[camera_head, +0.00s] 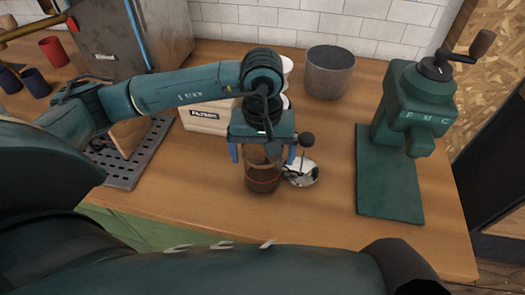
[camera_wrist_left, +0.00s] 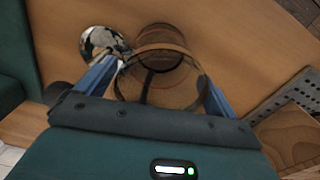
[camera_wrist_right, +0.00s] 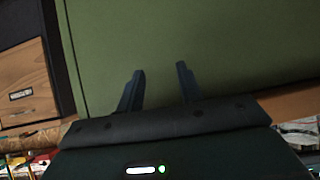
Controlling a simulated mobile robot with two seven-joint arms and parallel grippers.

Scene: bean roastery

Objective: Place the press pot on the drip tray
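The press pot (camera_head: 263,181), a clear cylinder with brown contents, stands upright on the wooden counter. My left gripper (camera_head: 263,157) is above it, fingers pointing down on either side of its upper part. Small gaps show beside the glass in the head view; its rim also shows between the fingers in the left wrist view (camera_wrist_left: 160,92). The drip tray (camera_head: 121,180) is a perforated metal plate at the left, partly hidden by my arm; its corner shows in the left wrist view (camera_wrist_left: 277,100). My right gripper (camera_wrist_right: 160,88) is open and empty before a green panel.
A shiny domed piece (camera_head: 301,174) with a black-knobbed rod stands close right of the pot. A wooden block (camera_head: 130,137) is at the drip tray. A filter box (camera_head: 205,122) and grey canister (camera_head: 329,72) stand behind; a green grinder (camera_head: 410,110) stands right.

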